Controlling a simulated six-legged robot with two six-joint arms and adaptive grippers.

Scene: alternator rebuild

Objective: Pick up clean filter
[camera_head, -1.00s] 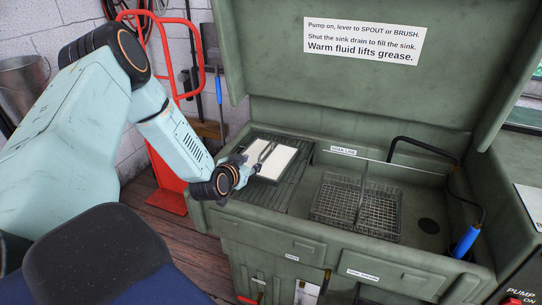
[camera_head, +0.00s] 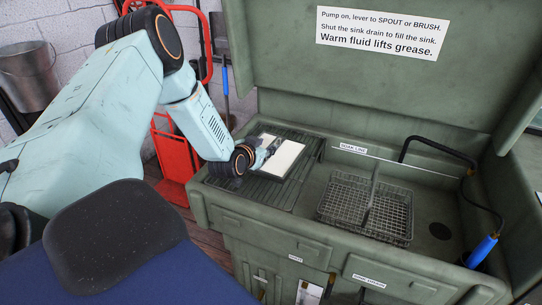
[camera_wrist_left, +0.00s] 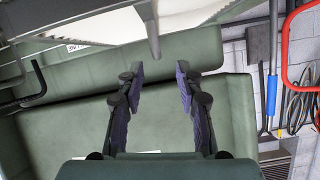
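The clean filter (camera_head: 285,160) appears to be the white rectangular panel lying flat on the ribbed drain board (camera_head: 252,188) at the left of the green parts washer. My left gripper (camera_head: 267,152) is just over the filter's left part in the head view; I cannot tell whether it touches it. In the left wrist view my gripper (camera_wrist_left: 162,80) has its two dark fingers apart, with nothing held between them. A pale surface (camera_wrist_left: 190,14), perhaps the filter, shows beyond the fingertips at the top. My right gripper is not in view.
A wire basket (camera_head: 365,208) with an upright handle sits in the sink right of the drain board. A black hose with a blue-handled brush (camera_head: 482,250) is at the far right. The washer's raised lid (camera_head: 365,80) stands behind. A red hand truck (camera_head: 172,160) is behind my left arm.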

